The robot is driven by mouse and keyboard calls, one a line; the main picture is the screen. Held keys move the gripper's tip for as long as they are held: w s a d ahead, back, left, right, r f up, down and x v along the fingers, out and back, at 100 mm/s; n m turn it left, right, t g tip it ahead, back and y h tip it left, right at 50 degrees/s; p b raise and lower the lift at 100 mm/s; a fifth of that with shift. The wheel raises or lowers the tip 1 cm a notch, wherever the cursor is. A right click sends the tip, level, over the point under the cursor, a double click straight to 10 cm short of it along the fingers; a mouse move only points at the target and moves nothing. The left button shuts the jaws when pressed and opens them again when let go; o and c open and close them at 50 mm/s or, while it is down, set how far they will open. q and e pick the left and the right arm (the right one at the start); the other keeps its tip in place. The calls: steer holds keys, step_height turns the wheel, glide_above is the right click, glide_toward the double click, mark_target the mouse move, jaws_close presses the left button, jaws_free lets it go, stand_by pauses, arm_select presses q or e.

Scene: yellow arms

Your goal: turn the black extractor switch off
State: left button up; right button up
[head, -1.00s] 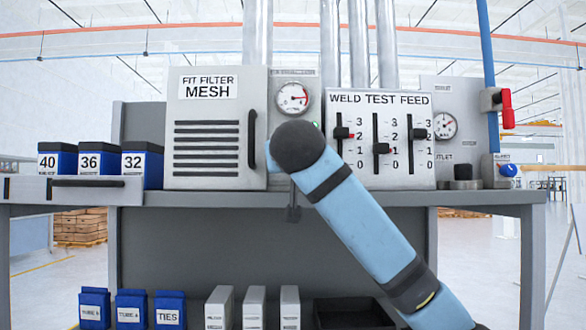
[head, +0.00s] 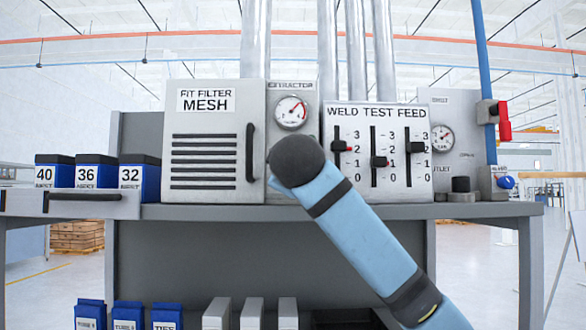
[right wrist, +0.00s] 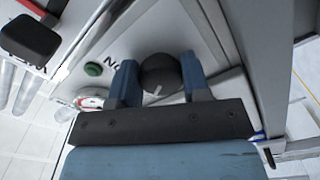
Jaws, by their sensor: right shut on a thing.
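The black extractor switch (right wrist: 160,75) is a round knob with a white pointer line, on a light panel in the right wrist view. My right gripper (right wrist: 160,66) has its two blue fingers closed on either side of the knob. The extractor panel (head: 279,90) with its round gauge (head: 291,112) stands in the middle of the bench in the head view. My blue right arm covers the lower part of that panel, so the knob and the right gripper are hidden there. My left gripper is in neither view.
A green lamp or button (right wrist: 93,69) sits near the knob. The filter cabinet with its handle (head: 250,152) is left of the panel. The weld test feed panel (head: 408,180) with sliders is right. Blue boxes (head: 95,175) stand farther left.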

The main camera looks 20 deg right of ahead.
steer(key=shift+r+n+p, duration=0.1)
steer(key=shift+n+p, duration=0.2)
steer(key=shift+n, duration=1)
steer(key=o, duration=0.9)
steer(key=shift+o, duration=0.2)
steer(key=shift+s, duration=0.1)
steer(key=b+v, duration=0.4)
steer(key=v, duration=1)
